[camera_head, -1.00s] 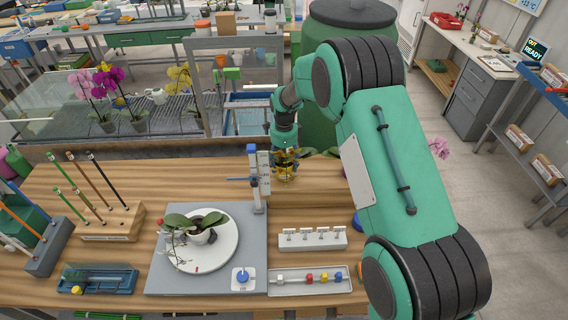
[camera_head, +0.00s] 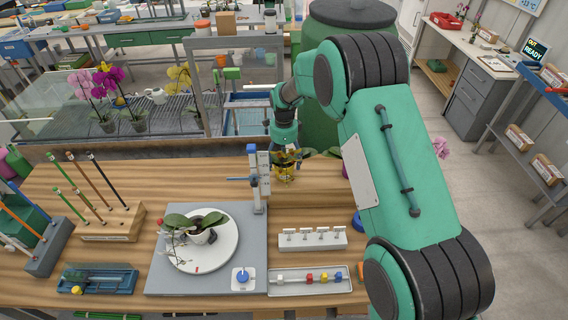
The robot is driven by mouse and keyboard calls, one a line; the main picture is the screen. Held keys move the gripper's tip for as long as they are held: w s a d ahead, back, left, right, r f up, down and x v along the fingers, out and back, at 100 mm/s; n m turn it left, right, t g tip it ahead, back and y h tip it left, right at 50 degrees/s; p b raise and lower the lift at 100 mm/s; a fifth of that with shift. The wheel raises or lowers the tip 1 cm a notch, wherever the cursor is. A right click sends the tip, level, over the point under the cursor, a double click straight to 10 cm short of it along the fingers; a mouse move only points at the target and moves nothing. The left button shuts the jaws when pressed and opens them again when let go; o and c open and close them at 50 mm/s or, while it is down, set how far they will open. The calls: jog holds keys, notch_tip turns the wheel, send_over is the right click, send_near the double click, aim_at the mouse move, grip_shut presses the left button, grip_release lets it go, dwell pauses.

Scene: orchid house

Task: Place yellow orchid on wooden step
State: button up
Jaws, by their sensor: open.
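My gripper (camera_head: 285,166) points down over the back of the wooden bench, just right of an upright measuring post. Its fingers are small here and overlap yellow and dark details and green leaves (camera_head: 309,154), so I cannot tell which plant these belong to. A yellow orchid (camera_head: 181,78) shows further back, beside the magenta orchids behind the clear panel, apart from my gripper. I cannot make out a wooden step for certain.
The bench holds a grey board with a potted plant on a white disc (camera_head: 228,252), a wooden stake rack (camera_head: 113,222), a white row of clips (camera_head: 312,239) and a tray of coloured beads (camera_head: 309,280). Bare wood (camera_head: 315,212) lies between gripper and clips.

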notch_tip(320, 180, up, 10)
jog(key=shift+r, duration=0.25)
dwell(0.5)
dwell(0.5)
jog(key=s+d+r+n+t, duration=0.1)
jog(key=s+d+r+n, duration=0.35)
jog(key=s+r, duration=0.6)
jog(key=s+d+r+n+t, duration=0.2)
jog(key=s+d+r+n, duration=0.3)
jog(key=s+r, duration=0.6)
jog(key=s+d+n+t, duration=0.1)
jog(key=s+d+n, duration=0.1)
jog(key=s, duration=0.6)
jog(key=s+d+r+n+t, duration=0.1)
jog(key=s+d+n, duration=0.2)
jog(key=s, duration=0.6)
jog(key=s+d+r+n, duration=0.1)
jog(key=s+d+n, duration=0.1)
jog(key=s, duration=0.7)
jog(key=shift+d+r+n+t, duration=0.2)
jog(key=shift+d+n+t, duration=0.2)
jog(key=shift+n, duration=0.35)
